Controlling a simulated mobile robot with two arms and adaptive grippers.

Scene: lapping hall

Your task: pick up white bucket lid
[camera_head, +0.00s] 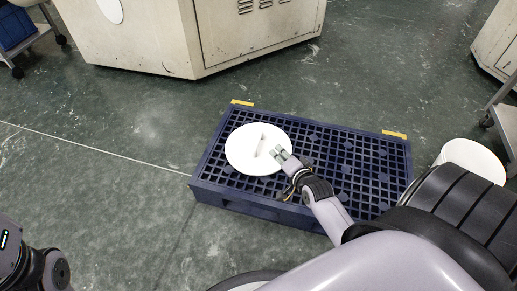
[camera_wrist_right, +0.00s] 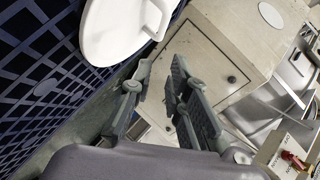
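The white bucket lid (camera_head: 238,154) is a round disc lying flat on the left part of a dark blue pallet (camera_head: 250,207), with a raised bar handle in its middle. My right gripper (camera_head: 281,154) is at the lid's right edge, close to the handle; I cannot tell whether it touches the lid. In the right wrist view the lid (camera_wrist_right: 108,30) is at the top left, its handle beside the fingertips. The right gripper's fingers (camera_wrist_right: 162,75) stand apart with nothing between them. My left gripper is not in view; only part of my left arm shows.
A white round container (camera_head: 471,157) stands right of the pallet, partly hidden by my right arm. A beige cabinet (camera_head: 160,45) stands behind. A cart with a blue bin (camera_head: 14,27) is at the far left. The green floor left of the pallet is clear.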

